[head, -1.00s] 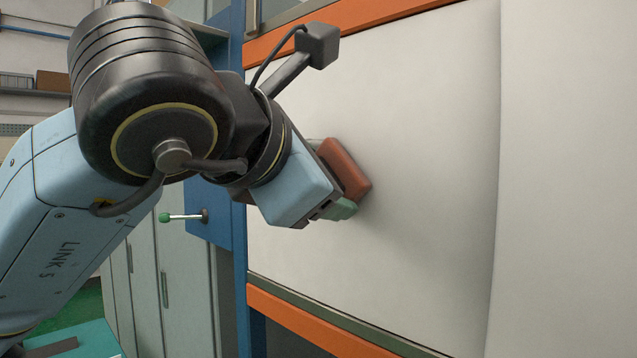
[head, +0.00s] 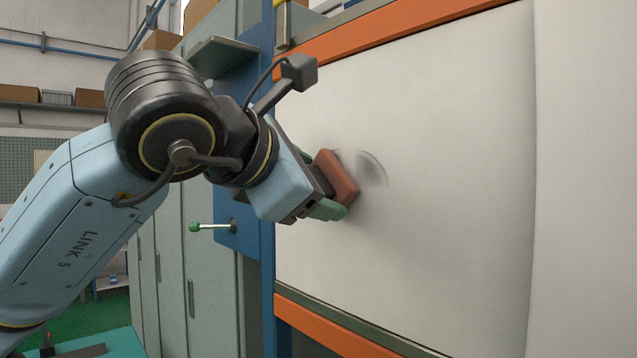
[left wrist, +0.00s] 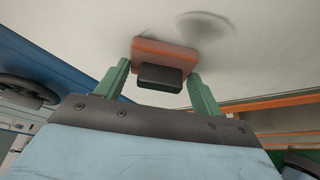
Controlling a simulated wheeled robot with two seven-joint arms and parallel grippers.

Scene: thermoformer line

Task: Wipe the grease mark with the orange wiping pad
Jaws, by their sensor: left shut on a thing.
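The orange wiping pad (head: 338,176) is a reddish-orange block with a dark grip block on its back, and it also shows in the left wrist view (left wrist: 150,52). My left gripper (head: 325,200) has green fingers shut on the pad's dark block (left wrist: 160,77). The pad's face is at the white panel (head: 440,170); whether it touches cannot be told for certain. The grease mark (head: 372,168) is a grey smear on the panel just right of the pad, and it shows in the left wrist view (left wrist: 203,25). Part of it may be hidden behind the pad. My right gripper is out of view.
Orange rails run above (head: 400,35) and below (head: 330,330) the panel. A blue post (head: 267,180) stands at its left, with a green-knobbed lever (head: 210,227) beside it. Grey cabinets (head: 185,270) stand behind. The panel's right side is clear.

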